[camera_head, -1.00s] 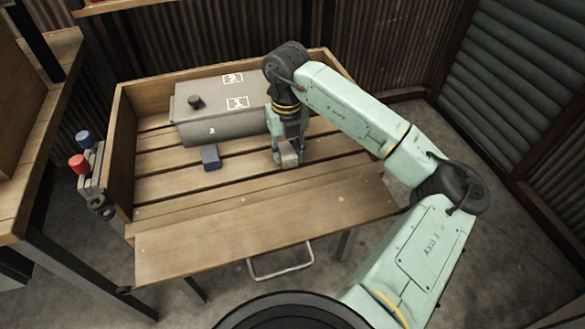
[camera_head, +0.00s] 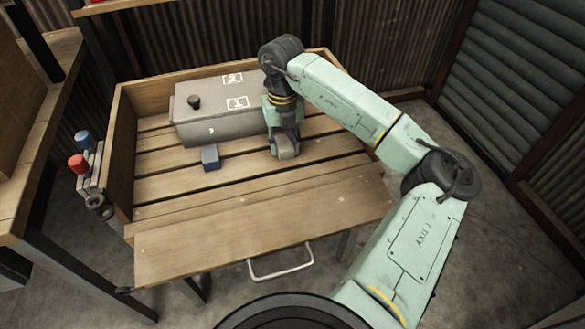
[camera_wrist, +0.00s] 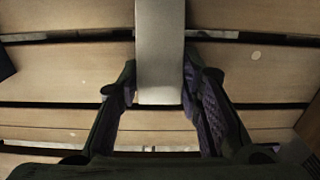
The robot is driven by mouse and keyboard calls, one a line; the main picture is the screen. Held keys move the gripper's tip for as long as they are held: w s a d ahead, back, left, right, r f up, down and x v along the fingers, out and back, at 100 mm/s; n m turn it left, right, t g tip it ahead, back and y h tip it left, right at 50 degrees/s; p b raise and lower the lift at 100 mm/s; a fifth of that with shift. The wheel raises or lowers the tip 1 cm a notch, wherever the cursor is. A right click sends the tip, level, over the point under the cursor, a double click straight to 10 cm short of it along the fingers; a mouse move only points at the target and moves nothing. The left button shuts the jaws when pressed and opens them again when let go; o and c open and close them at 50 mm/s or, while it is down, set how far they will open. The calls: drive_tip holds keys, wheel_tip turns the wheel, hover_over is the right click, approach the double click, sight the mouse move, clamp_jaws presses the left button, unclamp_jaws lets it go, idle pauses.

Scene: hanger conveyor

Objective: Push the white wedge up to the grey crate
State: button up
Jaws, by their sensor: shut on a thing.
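The white wedge, which looks pale grey here (camera_wrist: 159,45), is between the fingers of my gripper (camera_wrist: 157,92) in the wrist view. The fingers are shut on its two sides, and it runs out past the top of that view. In the head view my gripper (camera_head: 285,146) points down at the slatted table, just right of the grey crate's near right corner. The wedge is mostly covered by the gripper there. The grey crate (camera_head: 215,125) is a long closed box with a dark knob and white labels. I cannot tell whether wedge and crate touch.
A small blue block (camera_head: 210,157) lies in front of the crate. The slatted wooden table (camera_head: 165,185) has raised wooden sides at left and back. The front and right slats are clear. Red and blue knobs (camera_head: 78,163) stand outside the left side.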

drive_tip(key=shift+w+a, duration=0.2)
drive_tip(key=shift+w, duration=0.4)
drive_tip(key=shift+w+a, duration=0.1)
drive_tip(key=shift+w, duration=0.2)
drive_tip(key=o, duration=1)
wheel_tip(320, 180, up, 12)
idle(0.5)
